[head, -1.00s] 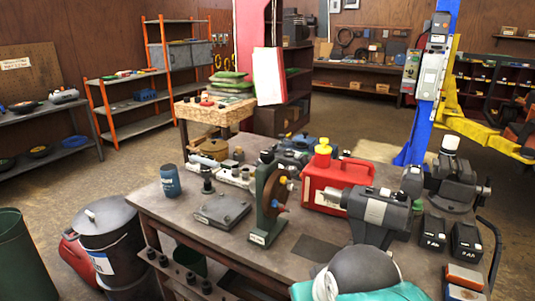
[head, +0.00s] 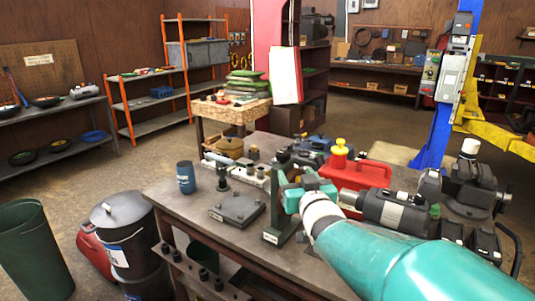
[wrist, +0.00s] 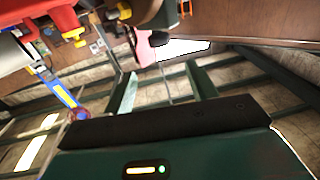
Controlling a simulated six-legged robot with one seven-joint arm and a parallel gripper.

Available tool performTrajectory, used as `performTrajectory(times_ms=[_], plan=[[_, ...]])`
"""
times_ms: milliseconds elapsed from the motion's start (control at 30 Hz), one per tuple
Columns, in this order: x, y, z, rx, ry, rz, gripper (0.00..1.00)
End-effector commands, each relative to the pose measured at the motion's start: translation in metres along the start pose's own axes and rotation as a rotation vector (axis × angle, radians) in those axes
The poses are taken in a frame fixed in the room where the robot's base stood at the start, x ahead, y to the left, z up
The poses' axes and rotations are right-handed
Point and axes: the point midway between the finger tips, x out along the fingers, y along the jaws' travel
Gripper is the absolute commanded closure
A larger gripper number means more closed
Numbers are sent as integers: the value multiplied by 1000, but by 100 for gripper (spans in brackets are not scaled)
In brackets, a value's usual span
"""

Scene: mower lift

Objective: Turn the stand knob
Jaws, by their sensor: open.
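The stand (head: 283,213) is a dark green upright on a foot, on the workbench. My arm hides its wheel and most of its knobs in the head view, so I cannot tell which knob is which. My gripper (head: 305,192) is close beside the stand, on its right side; contact cannot be told. In the wrist view my two green fingers (wrist: 165,86) are apart with nothing seen between them. A red body with yellow parts (wrist: 72,38) shows at the upper left there. I cannot make out the stand clearly in that view.
A red can (head: 362,174) with a yellow cap and a grey motor-like unit (head: 388,208) stand right of the stand. A flat grey plate (head: 237,209) and a blue cup (head: 186,177) are to its left. The bench's front left edge is clear.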

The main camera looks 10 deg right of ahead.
Motion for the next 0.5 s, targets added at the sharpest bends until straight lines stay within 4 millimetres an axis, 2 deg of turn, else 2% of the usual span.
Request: performTrajectory(times_ms=[167,500], plan=[[17,0,1,2,-2,0,43],[77,0,1,3,-2,0,43]])
